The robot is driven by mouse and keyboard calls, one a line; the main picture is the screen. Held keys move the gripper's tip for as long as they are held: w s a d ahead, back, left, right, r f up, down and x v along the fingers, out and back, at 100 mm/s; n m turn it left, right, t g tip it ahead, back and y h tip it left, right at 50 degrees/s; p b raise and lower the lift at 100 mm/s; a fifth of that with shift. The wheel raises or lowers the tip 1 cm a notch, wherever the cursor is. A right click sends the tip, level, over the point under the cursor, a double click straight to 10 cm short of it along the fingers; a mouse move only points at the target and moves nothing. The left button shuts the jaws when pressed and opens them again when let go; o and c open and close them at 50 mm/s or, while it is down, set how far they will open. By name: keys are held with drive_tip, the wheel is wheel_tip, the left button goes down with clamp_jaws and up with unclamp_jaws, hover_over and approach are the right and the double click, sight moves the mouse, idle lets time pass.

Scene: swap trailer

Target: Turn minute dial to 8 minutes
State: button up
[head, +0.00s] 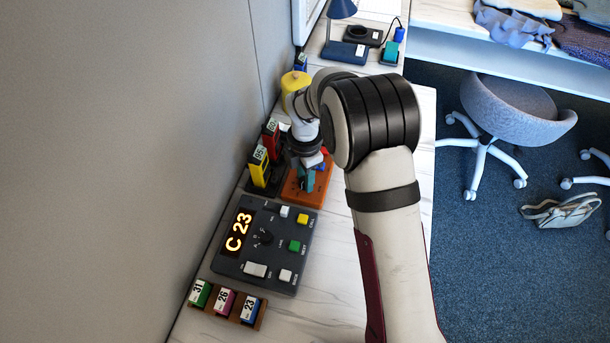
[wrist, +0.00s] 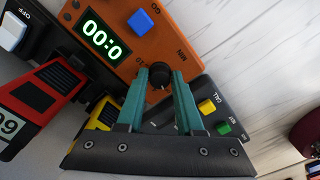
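The orange timer box (head: 322,186) lies on the white table in the head view, partly hidden under my gripper. In the wrist view the orange box (wrist: 182,55) has a lit display (wrist: 101,38) reading 00:0 as far as I can tell, and a blue button (wrist: 139,21). Its black minute dial (wrist: 159,80) is near a MIN label. My gripper (wrist: 160,74) has teal fingers, one on each side of the dial, with the dial between their tips. Whether both fingers touch it is unclear. In the head view my gripper (head: 307,178) is over the orange box.
A dark grey panel (head: 235,266) showing C 23, with several buttons and a knob, lies in front of the orange box. Yellow (head: 259,168) and red (head: 270,141) devices stand to its left by the wall. A rack (head: 227,304) of coloured number tags is nearest.

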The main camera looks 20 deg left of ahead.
clamp_jaws()
drive_tip(key=m, duration=1.5)
drive_tip(key=shift+m, duration=0.4)
drive_tip(key=m, duration=0.4)
drive_tip(key=shift+m, duration=0.4)
